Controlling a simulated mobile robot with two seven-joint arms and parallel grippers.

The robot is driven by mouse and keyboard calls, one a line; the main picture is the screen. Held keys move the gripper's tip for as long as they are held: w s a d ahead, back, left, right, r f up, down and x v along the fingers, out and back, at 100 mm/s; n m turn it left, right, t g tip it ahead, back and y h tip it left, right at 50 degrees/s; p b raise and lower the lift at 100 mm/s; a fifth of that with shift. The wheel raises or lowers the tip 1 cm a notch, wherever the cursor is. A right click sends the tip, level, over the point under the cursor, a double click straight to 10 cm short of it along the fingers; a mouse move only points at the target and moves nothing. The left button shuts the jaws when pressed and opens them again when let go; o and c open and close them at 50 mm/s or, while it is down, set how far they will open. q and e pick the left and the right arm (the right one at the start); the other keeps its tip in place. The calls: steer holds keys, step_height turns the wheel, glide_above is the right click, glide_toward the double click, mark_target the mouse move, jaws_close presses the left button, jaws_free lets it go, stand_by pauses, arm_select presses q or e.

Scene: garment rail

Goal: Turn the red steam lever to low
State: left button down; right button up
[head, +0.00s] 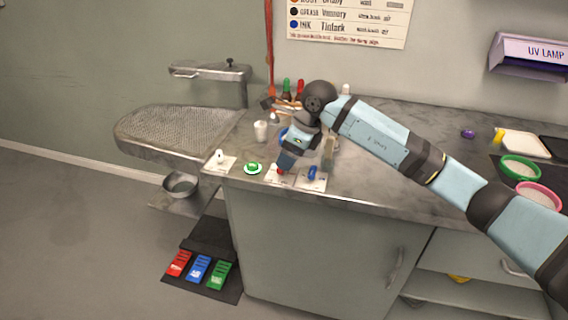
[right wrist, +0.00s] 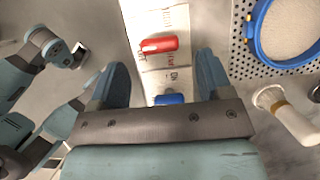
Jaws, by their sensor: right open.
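The red steam lever (head: 281,171) sits on a white label plate (head: 274,178) near the bench's front edge. In the right wrist view the red lever (right wrist: 161,45) lies across its plate, with a pale tip at its left end. The plate's lettering is too small to read surely. My right gripper (head: 289,158) is directly over the red lever in the head view, pointing down. In the right wrist view its two fingers (right wrist: 162,62) are apart, with nothing between them held; the red lever shows just beyond the fingertips.
A blue lever (head: 312,173) stands just right of the red one. A green button (head: 253,168) and a white switch (head: 220,157) are to the left. A white cup (head: 261,131) and bottles (head: 299,89) stand behind. A blue hoop (right wrist: 260,45) is near the gripper.

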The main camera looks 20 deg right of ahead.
steer(key=shift+x, duration=1.8)
arm_select(q)
steer(key=shift+r, duration=0.25)
arm_select(e)
steer(key=c, duration=0.9)
arm_select(q)
steer(key=shift+f, duration=0.25)
